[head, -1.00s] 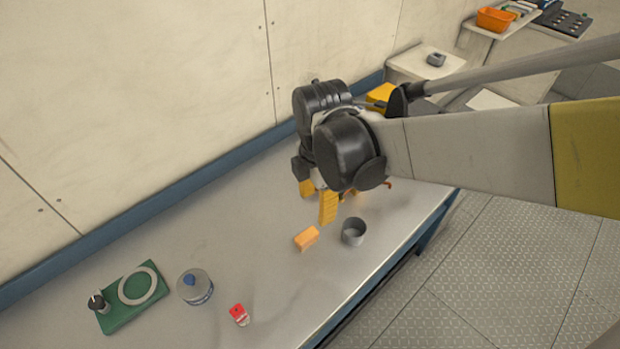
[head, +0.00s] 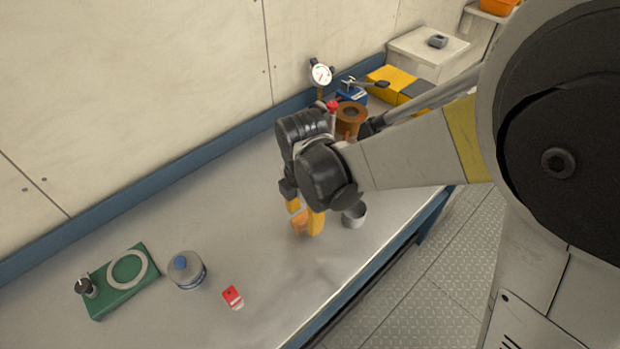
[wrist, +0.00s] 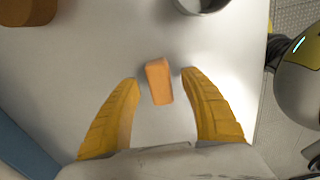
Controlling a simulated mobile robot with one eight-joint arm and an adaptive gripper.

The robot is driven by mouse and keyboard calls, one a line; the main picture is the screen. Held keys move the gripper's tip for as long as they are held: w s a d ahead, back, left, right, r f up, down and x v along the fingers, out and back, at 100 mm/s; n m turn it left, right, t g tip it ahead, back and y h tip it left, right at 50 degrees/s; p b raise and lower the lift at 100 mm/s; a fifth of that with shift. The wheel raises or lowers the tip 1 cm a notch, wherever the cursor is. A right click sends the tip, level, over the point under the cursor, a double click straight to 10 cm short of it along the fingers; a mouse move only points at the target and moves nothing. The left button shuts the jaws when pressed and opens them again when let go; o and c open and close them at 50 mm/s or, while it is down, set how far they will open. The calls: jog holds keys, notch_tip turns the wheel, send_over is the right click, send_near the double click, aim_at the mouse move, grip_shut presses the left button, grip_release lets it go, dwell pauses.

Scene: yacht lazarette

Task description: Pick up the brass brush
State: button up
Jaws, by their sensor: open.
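A small orange block (head: 298,224) lies on the grey bench top and is the likeliest match for the brass brush; I see no bristles or handle on it. In the wrist view the orange block (wrist: 158,82) lies between the two yellow fingertips, with a gap on each side. My gripper (head: 304,216) is open, points down over the block and partly hides it in the head view. In the wrist view my gripper (wrist: 160,78) holds nothing. I cannot tell how far the fingertips are above the bench.
A grey cup (head: 354,215) stands close right of the block. A red tag-like item (head: 233,297), a clear jar with blue top (head: 187,270) and a green board (head: 124,283) lie left. Behind stand a brown cylinder (head: 350,119), a gauge (head: 321,76) and a yellow box (head: 391,83).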

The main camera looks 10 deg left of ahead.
aim_at(305, 216)
grip_shut()
jog(key=shift+r, duration=0.15)
jog(key=shift+r+p, duration=0.25)
jog(key=shift+p, duration=0.05)
notch_tip(305, 216, up, 4)
jog(key=shift+d+p, duration=0.1)
jog(key=shift+p, duration=1)
jog(key=s+d+r+p, duration=0.2)
jog(key=d+r, duration=0.4)
jog(key=d, duration=0.5)
jog(key=shift+s+d+p, duration=0.15)
jog(key=shift+p, duration=0.65)
jog(key=shift+r, duration=0.1)
